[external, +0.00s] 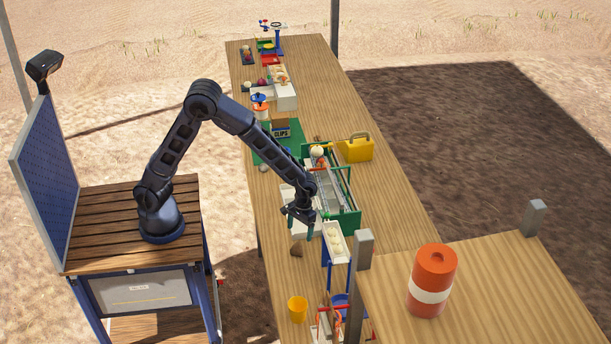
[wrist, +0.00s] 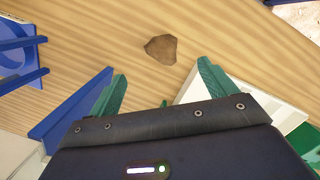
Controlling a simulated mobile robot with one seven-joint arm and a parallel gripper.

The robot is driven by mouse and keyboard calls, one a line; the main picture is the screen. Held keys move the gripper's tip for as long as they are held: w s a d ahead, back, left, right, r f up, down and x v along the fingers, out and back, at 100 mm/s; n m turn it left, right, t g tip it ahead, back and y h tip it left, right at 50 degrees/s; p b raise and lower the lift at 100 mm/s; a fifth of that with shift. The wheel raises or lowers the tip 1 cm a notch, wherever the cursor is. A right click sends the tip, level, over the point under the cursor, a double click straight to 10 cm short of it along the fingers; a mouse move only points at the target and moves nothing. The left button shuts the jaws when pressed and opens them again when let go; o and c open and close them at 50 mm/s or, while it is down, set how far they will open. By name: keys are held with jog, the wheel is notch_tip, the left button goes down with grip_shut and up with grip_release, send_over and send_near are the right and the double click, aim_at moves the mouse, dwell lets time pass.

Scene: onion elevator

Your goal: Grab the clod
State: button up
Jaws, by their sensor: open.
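The clod is a small brown lump (wrist: 161,48) lying on the wooden table. In the wrist view it is at upper centre, just beyond and between my fingertips. In the external view the clod (external: 296,249) lies on the near-left side of the table, below my gripper. My gripper (external: 303,228) points down above the table, close to the green-framed elevator. In the wrist view my gripper (wrist: 161,88) shows two green fingers spread apart with nothing between them. The clod is clear of both fingers.
The green-framed elevator (external: 345,222) stands right beside my gripper, with a white tray (external: 335,243) on a blue stand next to it. A yellow bucket (external: 297,309) stands nearer the camera. Bare table surrounds the clod.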

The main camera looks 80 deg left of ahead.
aim_at(298, 247)
jog(key=f, duration=0.6)
jog(key=s+f, duration=0.1)
jog(key=f, duration=0.3)
jog(key=shift+d, duration=0.25)
jog(key=shift+c, duration=0.4)
jog(key=c, duration=1.1)
